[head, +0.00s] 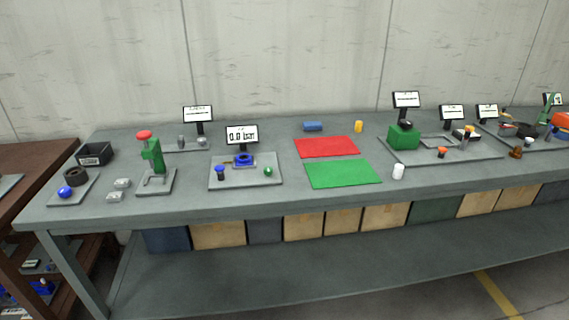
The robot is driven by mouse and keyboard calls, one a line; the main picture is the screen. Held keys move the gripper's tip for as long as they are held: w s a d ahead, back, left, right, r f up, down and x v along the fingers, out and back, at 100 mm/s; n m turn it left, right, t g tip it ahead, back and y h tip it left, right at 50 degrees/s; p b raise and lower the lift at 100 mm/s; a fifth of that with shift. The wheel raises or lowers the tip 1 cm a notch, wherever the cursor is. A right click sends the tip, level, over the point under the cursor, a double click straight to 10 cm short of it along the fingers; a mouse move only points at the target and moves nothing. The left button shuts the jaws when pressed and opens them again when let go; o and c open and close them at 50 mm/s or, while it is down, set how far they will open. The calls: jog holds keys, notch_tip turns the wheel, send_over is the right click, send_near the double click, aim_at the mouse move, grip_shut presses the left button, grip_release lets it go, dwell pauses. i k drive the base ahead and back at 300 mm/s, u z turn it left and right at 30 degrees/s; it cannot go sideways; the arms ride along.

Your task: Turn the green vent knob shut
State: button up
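A small round green knob (268,171), which looks like the vent knob, sits on the right part of a grey base plate (232,182) on the workbench. The same plate carries a blue round part (243,160) at its middle and a dark post with a blue top (220,172) at its left. A display (242,134) reading 0.0 bar stands at the plate's back edge. The knob is too small to tell how far it is turned. My gripper is not in view.
A green press with a red top (152,156) stands left of the plate. A green mat (343,174) and a red mat (326,147) lie to the right. The bench in front of the plate is clear.

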aim_at(268, 171)
jog(key=z, duration=0.35)
jog(key=k, duration=0.9)
jog(key=u, duration=0.65)
jog(key=i, duration=1)
